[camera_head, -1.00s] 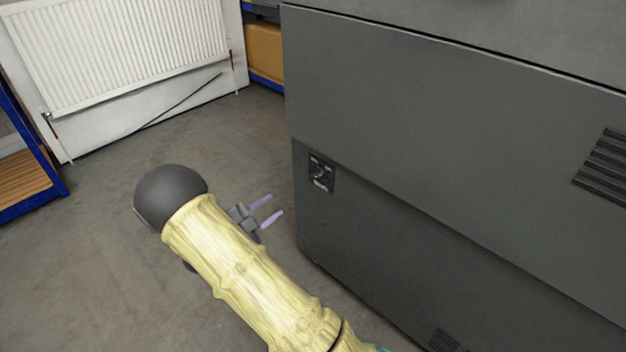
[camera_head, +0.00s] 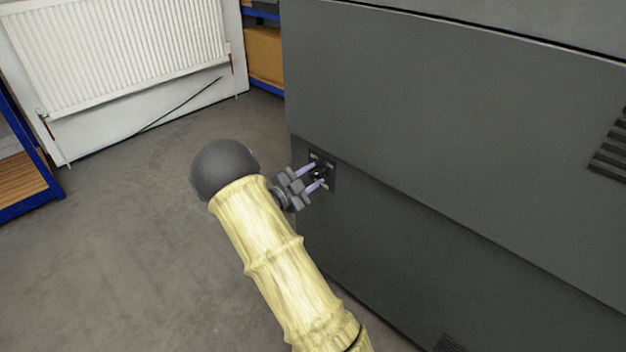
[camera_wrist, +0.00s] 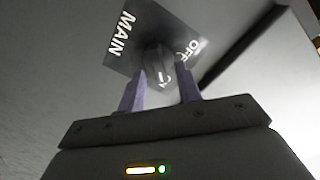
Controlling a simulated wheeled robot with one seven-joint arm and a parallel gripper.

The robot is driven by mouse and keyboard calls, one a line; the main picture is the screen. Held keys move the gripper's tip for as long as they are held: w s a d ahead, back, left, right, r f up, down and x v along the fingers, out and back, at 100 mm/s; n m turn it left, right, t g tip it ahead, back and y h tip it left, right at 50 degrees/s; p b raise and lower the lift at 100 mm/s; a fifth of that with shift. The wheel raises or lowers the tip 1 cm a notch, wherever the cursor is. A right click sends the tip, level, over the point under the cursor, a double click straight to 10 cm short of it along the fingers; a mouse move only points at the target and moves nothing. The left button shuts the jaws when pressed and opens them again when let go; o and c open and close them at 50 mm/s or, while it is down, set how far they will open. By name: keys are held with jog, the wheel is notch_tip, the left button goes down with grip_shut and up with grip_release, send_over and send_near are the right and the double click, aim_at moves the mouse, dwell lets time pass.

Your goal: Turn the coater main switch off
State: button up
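The coater main switch (camera_head: 329,166) is a dark square plate with a small rotary knob, low on the left end of the grey machine (camera_head: 420,110). I cannot tell whether the fingers touch the knob.
A white radiator (camera_head: 120,50) stands against the wall at the back left. A blue-framed shelf (camera_head: 30,175) is at the left edge. Grey floor (camera_head: 120,270) left of my arm is clear. A vent (camera_head: 610,150) is on the machine's right.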

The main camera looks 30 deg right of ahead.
jog(key=shift+w+d, duration=0.15)
jog(key=shift+d, duration=0.3)
grip_shut()
